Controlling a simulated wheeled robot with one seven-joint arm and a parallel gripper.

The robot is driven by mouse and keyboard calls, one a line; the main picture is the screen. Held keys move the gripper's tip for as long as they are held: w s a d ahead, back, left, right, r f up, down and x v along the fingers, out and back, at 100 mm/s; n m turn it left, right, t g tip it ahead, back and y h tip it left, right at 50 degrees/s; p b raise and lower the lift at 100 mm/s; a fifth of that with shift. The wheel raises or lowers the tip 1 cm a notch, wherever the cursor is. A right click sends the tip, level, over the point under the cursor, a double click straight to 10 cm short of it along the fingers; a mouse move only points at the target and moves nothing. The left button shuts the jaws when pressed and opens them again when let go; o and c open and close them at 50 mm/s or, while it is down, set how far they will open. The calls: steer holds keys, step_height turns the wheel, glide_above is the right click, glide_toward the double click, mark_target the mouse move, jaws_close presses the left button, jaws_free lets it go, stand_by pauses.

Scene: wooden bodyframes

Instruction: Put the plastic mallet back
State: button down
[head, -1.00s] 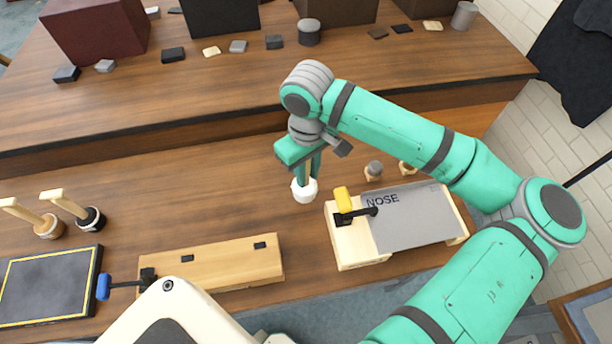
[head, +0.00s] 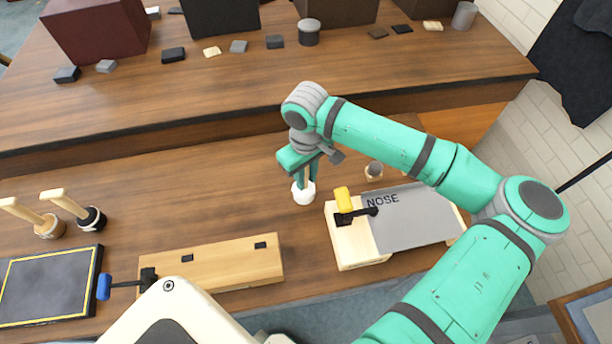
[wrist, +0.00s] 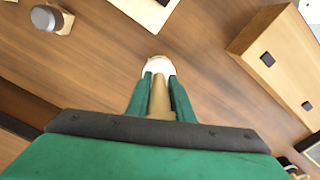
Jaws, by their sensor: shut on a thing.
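The plastic mallet has a white head (head: 303,193) and a wooden handle. It is near upright with its head down, over the front workbench. My gripper (head: 307,176) is shut on its handle. In the wrist view the handle (wrist: 158,98) lies between my two green fingers (wrist: 159,95), with the white head (wrist: 158,66) past their tips. I cannot tell whether the head touches the bench top. Two other mallets with wooden handles stand at the left, one with a tan head (head: 48,229) and one with a black head (head: 94,219).
A wooden fixture with a grey plate marked NOSE (head: 410,220) and a yellow-handled clamp (head: 343,199) stands right of the mallet. A grey-topped wooden piece (head: 374,170) is behind it. A long wooden block (head: 215,264) lies front left. Bench left of the mallet is clear.

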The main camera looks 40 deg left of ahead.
steer(key=shift+f, duration=0.15)
steer(key=c, duration=1.6)
jaws_free()
steer(key=shift+o, duration=0.2)
step_height(320, 180, up, 12)
steer(key=shift+r, duration=0.25)
